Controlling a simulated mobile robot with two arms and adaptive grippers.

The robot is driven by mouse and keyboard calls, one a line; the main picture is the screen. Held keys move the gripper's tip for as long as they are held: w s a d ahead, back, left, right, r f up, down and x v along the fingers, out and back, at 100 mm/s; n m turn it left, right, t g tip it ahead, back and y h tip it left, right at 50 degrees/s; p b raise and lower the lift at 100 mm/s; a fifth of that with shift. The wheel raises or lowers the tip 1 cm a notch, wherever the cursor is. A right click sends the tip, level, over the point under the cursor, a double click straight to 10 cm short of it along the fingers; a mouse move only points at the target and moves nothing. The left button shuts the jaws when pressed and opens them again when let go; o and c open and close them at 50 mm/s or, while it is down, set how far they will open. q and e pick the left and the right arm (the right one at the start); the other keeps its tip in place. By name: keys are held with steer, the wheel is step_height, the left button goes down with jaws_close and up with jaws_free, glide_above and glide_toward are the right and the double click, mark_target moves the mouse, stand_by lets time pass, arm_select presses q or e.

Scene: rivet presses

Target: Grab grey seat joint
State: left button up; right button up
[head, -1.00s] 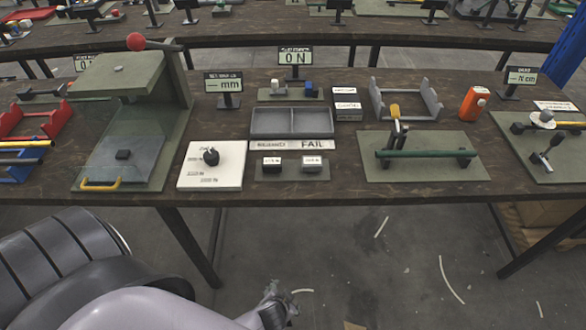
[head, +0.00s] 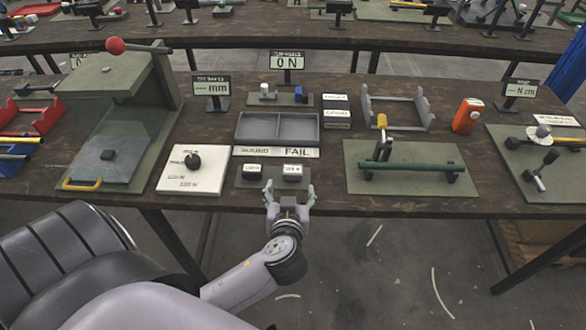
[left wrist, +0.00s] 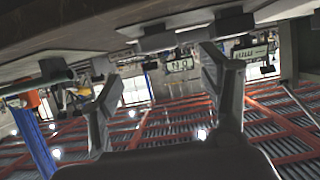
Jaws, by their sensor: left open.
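Two small labelled blocks sit on a green-grey mat (head: 272,183) at the front edge of the table. The left one is a dark block (head: 252,170) and the right one is a grey block (head: 292,171). I cannot read the labels well enough to tell which is the grey seat joint. My left gripper (head: 289,189) is open and empty, just in front of the mat at the table edge, close to the grey block. Its two spread fingers also show in the left wrist view (left wrist: 160,82), which looks upside down. My right gripper is not seen.
A green bar fixture (head: 410,168) lies right.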

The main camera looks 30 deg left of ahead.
mark_target(293, 168)
arm_select(q)
steer(key=p+x, duration=0.1)
steer(key=x, duration=0.4)
steer(key=shift+w+a, duration=0.15)
steer(key=shift+w, duration=0.1)
steer(key=shift+w+a, duration=0.2)
steer(key=shift+w, duration=0.15)
steer(key=p+x, duration=0.1)
steer(key=x, duration=0.2)
steer(key=shift+w+a+r+p, duration=0.1)
steer(key=shift+w+r+p, duration=0.05)
steer(key=shift+w+p, duration=0.2)
steer(key=shift+w+a+f, duration=0.25)
steer(key=shift+w+f, duration=0.05)
steer(key=shift+c, duration=0.4)
steer(key=c, duration=1.1)
steer(key=shift+r, duration=0.1)
steer(key=shift+c, duration=0.2)
